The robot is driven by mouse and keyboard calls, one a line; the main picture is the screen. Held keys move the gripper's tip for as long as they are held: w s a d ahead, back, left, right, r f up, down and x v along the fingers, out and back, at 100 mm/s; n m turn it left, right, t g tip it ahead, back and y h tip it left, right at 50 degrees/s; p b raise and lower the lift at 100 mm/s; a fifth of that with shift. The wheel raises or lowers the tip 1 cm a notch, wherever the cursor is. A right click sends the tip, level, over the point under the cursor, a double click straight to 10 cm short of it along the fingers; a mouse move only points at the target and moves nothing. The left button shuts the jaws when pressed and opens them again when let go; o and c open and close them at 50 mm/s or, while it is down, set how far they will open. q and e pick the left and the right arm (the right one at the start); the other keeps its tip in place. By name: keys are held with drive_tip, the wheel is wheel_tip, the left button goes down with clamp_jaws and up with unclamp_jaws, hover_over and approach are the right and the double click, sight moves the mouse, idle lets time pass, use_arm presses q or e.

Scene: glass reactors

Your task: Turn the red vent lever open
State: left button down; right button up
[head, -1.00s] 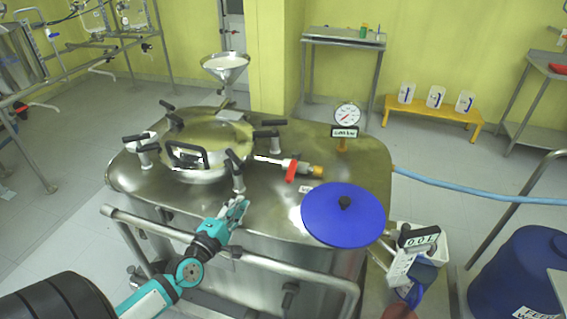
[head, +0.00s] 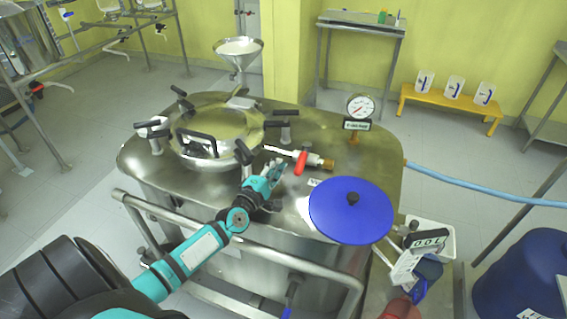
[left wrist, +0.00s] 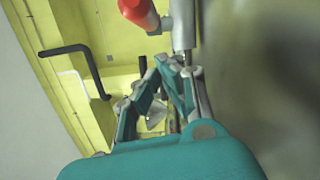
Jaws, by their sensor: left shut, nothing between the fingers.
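The red vent lever (head: 301,163) sits on a short metal valve pipe (head: 318,161) on top of the steel reactor, set crosswise to the pipe. In the left wrist view the lever (left wrist: 138,12) shows at the top edge, partly cut off. My left gripper (head: 277,169) is shut and empty, just left of the lever and a little apart from it. Its closed fingertips (left wrist: 180,66) in the left wrist view lie below the lever and the metal valve body. My right gripper is not in view.
A round hatch (head: 215,130) with several black-handled clamps stands left of the valve. A blue lid (head: 335,220) lies to the right and front. A pressure gauge (head: 360,106) stands behind. A metal rail (head: 180,225) runs along the reactor's front.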

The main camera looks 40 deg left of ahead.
sight(303, 158)
use_arm(q)
drive_tip(key=shift+w+d+r, duration=0.2)
drive_tip(key=shift+d+r, duration=0.2)
drive_tip(key=shift+d, duration=0.15)
drive_tip(key=shift+w+d+p, duration=0.1)
drive_tip(key=shift+d+p, duration=0.25)
drive_tip(key=shift+d, duration=0.2)
drive_tip(key=shift+f, duration=0.1)
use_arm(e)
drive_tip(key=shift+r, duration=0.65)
use_arm(q)
drive_tip(key=shift+d+n+y+p, duration=0.2)
drive_tip(key=shift+n+y+p, duration=0.1)
drive_tip(key=shift+p, duration=0.15)
drive_tip(key=shift+d, duration=0.15)
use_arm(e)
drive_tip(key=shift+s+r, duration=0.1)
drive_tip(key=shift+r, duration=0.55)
use_arm(q)
drive_tip(key=shift+d+y+p, duration=0.1)
drive_tip(key=shift+y+p, duration=0.2)
drive_tip(key=shift+p, duration=0.05)
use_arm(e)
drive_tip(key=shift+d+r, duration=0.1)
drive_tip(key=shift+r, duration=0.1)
